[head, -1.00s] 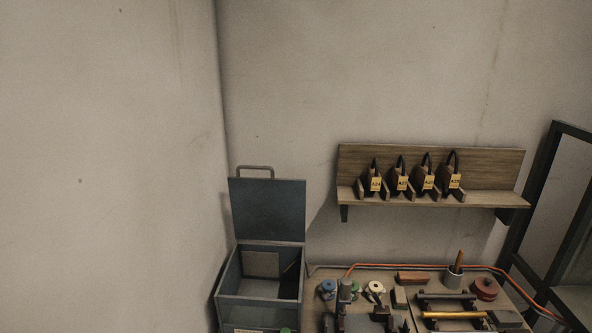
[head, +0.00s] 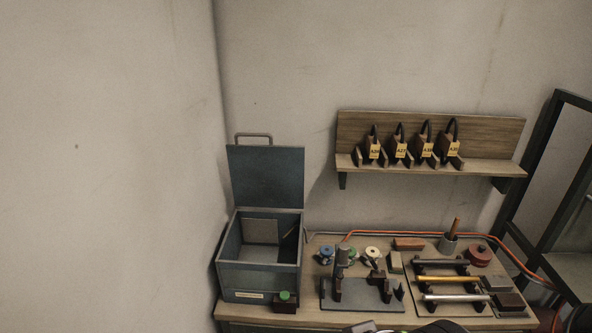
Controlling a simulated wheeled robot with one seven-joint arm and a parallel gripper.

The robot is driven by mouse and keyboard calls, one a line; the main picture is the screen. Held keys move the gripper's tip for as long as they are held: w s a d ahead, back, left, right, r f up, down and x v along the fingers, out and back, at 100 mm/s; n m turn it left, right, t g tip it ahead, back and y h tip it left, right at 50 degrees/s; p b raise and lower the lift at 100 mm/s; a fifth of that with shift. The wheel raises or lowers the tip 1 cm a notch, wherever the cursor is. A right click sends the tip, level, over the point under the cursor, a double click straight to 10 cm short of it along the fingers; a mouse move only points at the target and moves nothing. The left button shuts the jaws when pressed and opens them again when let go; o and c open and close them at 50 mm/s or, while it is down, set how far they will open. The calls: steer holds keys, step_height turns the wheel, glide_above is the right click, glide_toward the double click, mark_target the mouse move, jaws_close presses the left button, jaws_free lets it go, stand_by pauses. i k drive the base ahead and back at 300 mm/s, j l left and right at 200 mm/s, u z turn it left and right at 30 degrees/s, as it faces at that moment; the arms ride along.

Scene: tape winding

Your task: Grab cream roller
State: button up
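A cream roller (head: 372,254) stands on the wooden workbench (head: 260,320), toward its back. It is at the right end of a short row with a blue roller (head: 326,253) and a green roller (head: 351,257). Nothing holds the cream roller. My gripper is not recognisable in the head view. Only dark and pale rounded shapes, which I cannot identify, show at the bottom edge.
A dark plate with upright posts (head: 362,294) stands in front of the rollers. An open grey-blue box (head: 258,278) is at the left. Racked rods (head: 448,279), a pencil cup (head: 449,244) and a red round container (head: 480,256) are right. A shelf (head: 430,165) hangs above.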

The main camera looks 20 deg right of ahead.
mark_target(371, 250)
steer(key=l+u, duration=0.25)
steer(key=l, duration=0.15)
steer(key=k+l+u, duration=0.15)
steer(key=l+u, duration=0.15)
steer(key=k+l+u, duration=0.25)
steer(key=l, duration=0.2)
steer(key=l+u, duration=0.3)
steer(key=l, duration=0.15)
steer(key=l+u, duration=0.3)
steer(key=l, duration=0.15)
